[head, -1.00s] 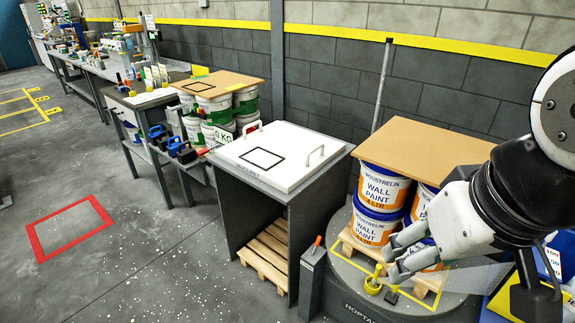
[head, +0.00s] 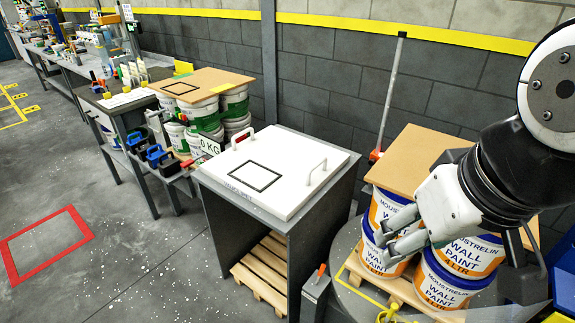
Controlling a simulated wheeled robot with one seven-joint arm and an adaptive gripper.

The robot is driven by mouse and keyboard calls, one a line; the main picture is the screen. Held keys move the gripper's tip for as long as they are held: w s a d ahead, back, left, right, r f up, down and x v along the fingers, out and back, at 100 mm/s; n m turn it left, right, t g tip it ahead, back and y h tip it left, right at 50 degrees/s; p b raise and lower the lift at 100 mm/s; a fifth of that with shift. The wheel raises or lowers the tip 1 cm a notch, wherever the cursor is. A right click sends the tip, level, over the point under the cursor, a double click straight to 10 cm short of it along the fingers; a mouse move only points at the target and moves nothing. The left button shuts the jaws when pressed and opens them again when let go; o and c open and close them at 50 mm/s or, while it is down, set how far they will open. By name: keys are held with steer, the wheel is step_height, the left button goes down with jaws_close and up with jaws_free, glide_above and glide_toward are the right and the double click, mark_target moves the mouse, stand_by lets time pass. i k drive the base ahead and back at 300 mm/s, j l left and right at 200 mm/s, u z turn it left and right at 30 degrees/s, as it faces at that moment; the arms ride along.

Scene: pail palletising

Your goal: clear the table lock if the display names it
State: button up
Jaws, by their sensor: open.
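My gripper (head: 386,246) is open and empty. In the picture its fingers overlap the front of the paint pails; I cannot tell whether they touch. The white pails (head: 455,282) have blue rims and orange and white "WALL PAINT" labels. They stand on a wooden pallet (head: 352,263) under a brown board (head: 425,150), on the round grey turntable (head: 345,300). A yellow knob-like part (head: 389,314) is cut off at the bottom edge. A grey post (head: 316,292) with an orange-tipped handle (head: 321,270) stands beside the turntable; I cannot tell whether it is the lock. No readable display naming a lock shows.
A grey stand (head: 237,215) with a white handled lid (head: 280,165) is left of the turntable, pallets inside it. A red floor frame (head: 48,245) encloses clear floor. A block wall closes the back.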

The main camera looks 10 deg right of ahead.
mark_target(322, 267)
steer(key=k+j+z, duration=0.1)
steer(key=k+j, duration=0.5)
steer(key=j+z, duration=0.1)
steer(key=z, duration=2.3)
steer(key=u, duration=2.1)
steer(key=i+j, duration=1)
